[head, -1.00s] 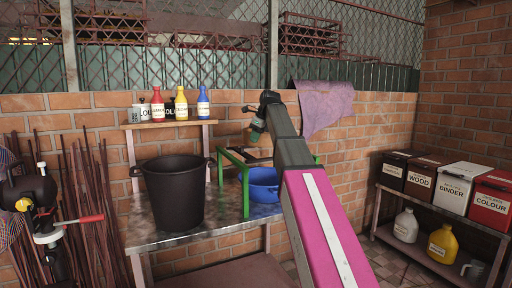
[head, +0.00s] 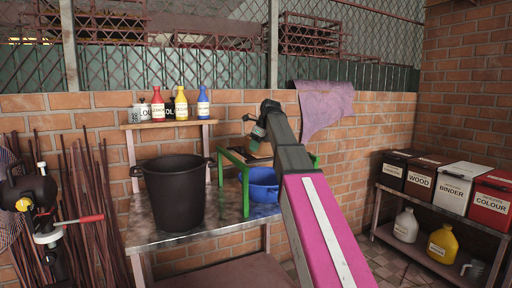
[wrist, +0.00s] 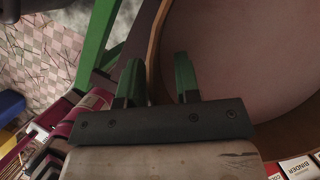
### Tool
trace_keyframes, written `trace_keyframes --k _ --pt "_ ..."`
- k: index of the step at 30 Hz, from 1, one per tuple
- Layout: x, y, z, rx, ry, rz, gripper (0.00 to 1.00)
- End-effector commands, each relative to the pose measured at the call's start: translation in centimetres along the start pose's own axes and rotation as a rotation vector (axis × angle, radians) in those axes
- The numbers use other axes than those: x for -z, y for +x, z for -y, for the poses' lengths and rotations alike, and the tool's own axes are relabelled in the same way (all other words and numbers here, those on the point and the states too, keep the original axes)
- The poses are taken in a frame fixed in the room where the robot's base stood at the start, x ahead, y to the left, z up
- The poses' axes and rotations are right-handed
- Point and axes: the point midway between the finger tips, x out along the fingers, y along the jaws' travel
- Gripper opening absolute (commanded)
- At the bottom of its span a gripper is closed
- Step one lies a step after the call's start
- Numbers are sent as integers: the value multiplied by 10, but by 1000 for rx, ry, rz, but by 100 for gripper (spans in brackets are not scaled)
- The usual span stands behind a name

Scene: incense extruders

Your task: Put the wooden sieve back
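In the wrist view the wooden sieve (wrist: 235,60) fills the upper right, with a brown curved rim around a flat pinkish-grey face. My gripper (wrist: 158,75) has two green-tipped fingers set apart, one on each side of the near rim; a gap shows between the rim and the right finger. In the head view my gripper (head: 256,133) is low over the green stand (head: 245,195), where my arm hides most of the sieve. I cannot tell whether the sieve rests on the stand. A green stand bar (wrist: 98,45) also shows in the wrist view.
A blue basin (head: 263,193) sits under the stand on the metal table (head: 150,238). A large black bucket (head: 175,195) is to its left. Bottles stand on a small shelf (head: 168,124) behind. A rack with labelled boxes (head: 452,187) is at right.

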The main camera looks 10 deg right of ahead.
Motion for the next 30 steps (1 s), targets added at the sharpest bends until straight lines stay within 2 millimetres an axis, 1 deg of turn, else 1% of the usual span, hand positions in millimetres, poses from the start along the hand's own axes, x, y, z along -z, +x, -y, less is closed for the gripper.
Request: trace_keyframes --k 4,8,14,18,21,25,30 --pt "2 4 0 0 0 0 30" --pt "1 -14 1 2 0 1 30" --pt "5 -51 -7 3 0 1 30" --pt "4 -76 -6 3 0 1 30" --pt "5 -90 -6 1 1 0 30" --pt "5 -101 -7 1 0 1 30" --pt "5 -105 -7 0 0 0 30"
